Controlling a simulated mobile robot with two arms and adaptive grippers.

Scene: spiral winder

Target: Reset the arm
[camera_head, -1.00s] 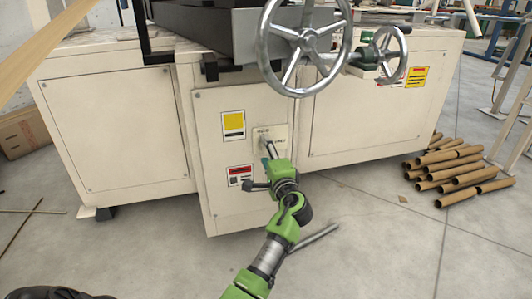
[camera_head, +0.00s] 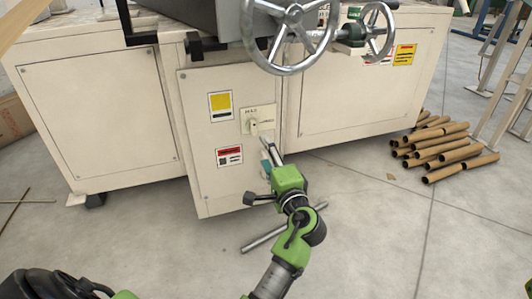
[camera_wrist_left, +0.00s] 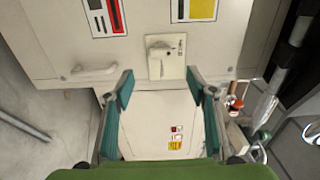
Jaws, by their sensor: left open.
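A pale switch plate (camera_head: 258,118) with a small white knob (camera_head: 255,128) is on the front panel of the beige machine (camera_head: 232,165). My left gripper (camera_head: 266,150) is just below the plate in the head view, fingers pointing toward it. In the left wrist view the plate (camera_wrist_left: 167,60) and its knob (camera_wrist_left: 160,49) lie ahead, between and beyond the tips of my left gripper (camera_wrist_left: 162,84). Its teal-padded fingers are spread apart with nothing between them. The knob looks untouched. My right gripper does not show.
Two metal handwheels (camera_head: 290,38) (camera_head: 377,32) stand above the panel. Brown cardboard tubes (camera_head: 445,145) are piled on the floor at right. A grey bar (camera_head: 262,238) shows near the floor behind my arm.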

